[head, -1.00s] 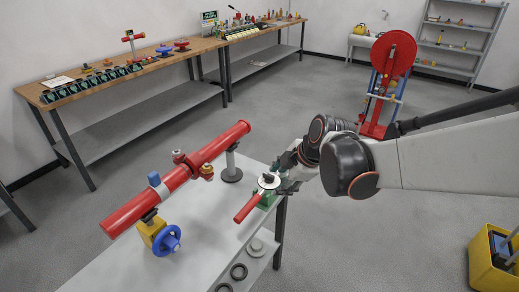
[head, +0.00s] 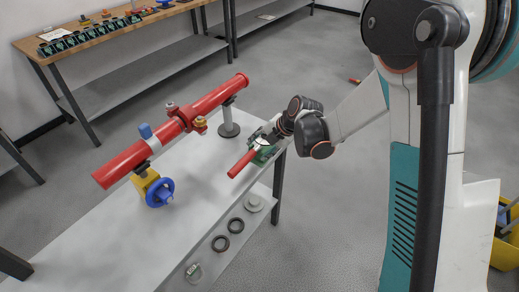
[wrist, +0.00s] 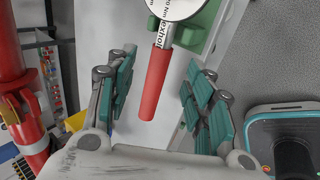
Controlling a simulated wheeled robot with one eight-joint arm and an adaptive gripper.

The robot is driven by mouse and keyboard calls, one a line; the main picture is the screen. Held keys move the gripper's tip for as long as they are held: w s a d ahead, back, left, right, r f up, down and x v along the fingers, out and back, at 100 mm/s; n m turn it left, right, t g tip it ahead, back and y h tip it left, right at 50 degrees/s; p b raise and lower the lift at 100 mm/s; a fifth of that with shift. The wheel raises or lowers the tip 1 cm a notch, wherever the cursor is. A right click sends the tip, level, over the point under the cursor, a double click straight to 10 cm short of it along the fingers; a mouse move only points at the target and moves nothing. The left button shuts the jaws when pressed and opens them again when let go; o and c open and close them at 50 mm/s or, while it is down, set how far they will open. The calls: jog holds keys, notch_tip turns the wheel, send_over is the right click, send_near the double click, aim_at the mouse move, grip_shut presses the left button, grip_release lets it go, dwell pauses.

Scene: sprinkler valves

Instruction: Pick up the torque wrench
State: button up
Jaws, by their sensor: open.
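The torque wrench (head: 241,164) has a red handle and a white round dial. It lies at the right edge of the grey table, with its dial end at a green holder (head: 267,154). In the wrist view its red handle (wrist: 155,85) points down the picture, and the dial is cut off at the top. My gripper (wrist: 160,98) is open, with teal-padded fingers apart on both sides of the handle. I cannot tell whether either finger touches it. In the head view my gripper (head: 268,135) is at the dial end and partly hides it.
A red pipe (head: 190,115) with valves runs along the table on stands, left of the wrench. A blue handwheel (head: 160,192) sits below it. Black rings (head: 236,225) lie on a lower shelf. A wooden workbench (head: 100,32) stands behind, with open floor between.

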aim_at(253, 153)
jog(key=b+x, duration=0.3)
jog(key=x, duration=0.5)
jog(key=shift+s+f, duration=0.15)
jog(key=shift+c, duration=0.6)
grip_shut()
